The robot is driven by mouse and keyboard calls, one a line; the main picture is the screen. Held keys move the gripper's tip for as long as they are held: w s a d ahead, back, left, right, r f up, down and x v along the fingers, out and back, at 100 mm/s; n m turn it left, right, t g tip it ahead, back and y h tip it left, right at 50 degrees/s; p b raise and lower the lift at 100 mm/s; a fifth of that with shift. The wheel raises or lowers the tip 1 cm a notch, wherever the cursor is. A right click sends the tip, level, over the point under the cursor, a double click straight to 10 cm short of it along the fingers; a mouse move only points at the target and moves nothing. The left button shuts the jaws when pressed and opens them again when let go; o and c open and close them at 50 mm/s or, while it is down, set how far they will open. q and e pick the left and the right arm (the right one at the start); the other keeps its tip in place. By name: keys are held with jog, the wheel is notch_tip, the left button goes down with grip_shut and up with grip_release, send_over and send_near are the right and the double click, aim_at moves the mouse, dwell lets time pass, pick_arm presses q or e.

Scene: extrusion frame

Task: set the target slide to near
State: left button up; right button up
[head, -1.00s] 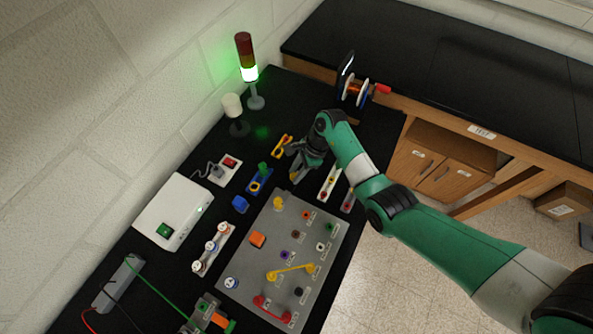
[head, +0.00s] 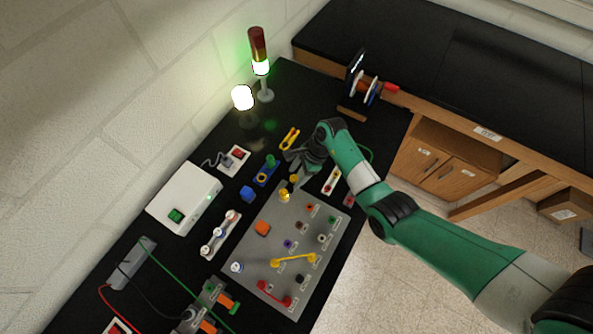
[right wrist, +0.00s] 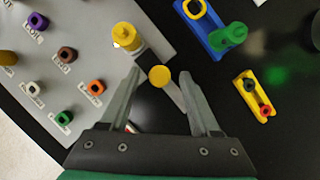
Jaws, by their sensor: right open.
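I cannot tell for sure which part is the target slide. In the right wrist view a round yellow knob (right wrist: 159,76) on a grey bar lies between the fingers of my right gripper (right wrist: 155,88), which is open. The fingers look apart from the knob. A taller yellow cylinder (right wrist: 125,38) stands just beyond it at the grey panel's corner; it also shows in the head view (head: 284,196). In the head view my right gripper (head: 297,174) is over the far end of the grey panel (head: 270,215). My left gripper is not in view.
A blue block with a green knob (right wrist: 228,38) and a yellow holder (right wrist: 254,97) lie close to the right gripper. A white box (head: 185,196), a lit white lamp (head: 242,97) and a signal tower (head: 260,65) stand along the wall. A spool stand (head: 358,90) is beyond.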

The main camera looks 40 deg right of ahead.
jog(key=p+v, duration=0.3)
jog(key=v, duration=0.8)
jog(key=shift+r, duration=0.25)
jog(key=shift+d, duration=0.1)
